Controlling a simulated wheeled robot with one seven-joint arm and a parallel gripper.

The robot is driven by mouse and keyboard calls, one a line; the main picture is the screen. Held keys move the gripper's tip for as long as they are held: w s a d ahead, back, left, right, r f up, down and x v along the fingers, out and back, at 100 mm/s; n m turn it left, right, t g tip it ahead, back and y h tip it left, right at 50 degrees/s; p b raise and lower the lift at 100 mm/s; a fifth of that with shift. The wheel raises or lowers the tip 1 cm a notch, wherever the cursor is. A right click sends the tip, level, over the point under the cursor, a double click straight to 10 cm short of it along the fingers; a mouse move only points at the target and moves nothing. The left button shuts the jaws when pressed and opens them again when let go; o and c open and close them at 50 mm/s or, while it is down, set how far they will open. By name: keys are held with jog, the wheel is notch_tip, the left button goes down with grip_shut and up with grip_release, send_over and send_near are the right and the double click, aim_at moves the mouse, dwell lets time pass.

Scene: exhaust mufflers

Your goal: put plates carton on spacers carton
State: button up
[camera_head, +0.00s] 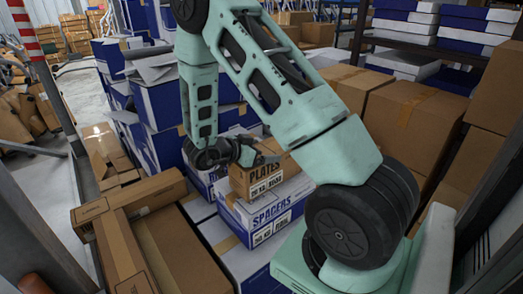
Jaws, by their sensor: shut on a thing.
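The plates carton (262,187) is a small brown box with dark "PLATES" lettering, near the middle of the head view. My gripper (262,158) is at its top and shut on it; the arm and wrist hide part of the grip. The spacers carton (270,226) is a larger white and blue box with "SPACERS" lettering. The plates carton is directly over the spacers carton and looks level. I cannot tell whether its underside touches the spacers carton's top or is slightly above it.
Tall stacks of blue and white cartons (165,125) stand behind and to the left. Brown boxes (165,245) crowd the left front. Large brown cartons (400,112) stand at the right, with a dark shelf (425,45) behind them. Free room around the cartons is tight.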

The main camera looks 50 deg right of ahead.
jog(key=o, duration=1.8)
jog(key=shift+f, duration=0.1)
jog(key=shift+c, duration=0.2)
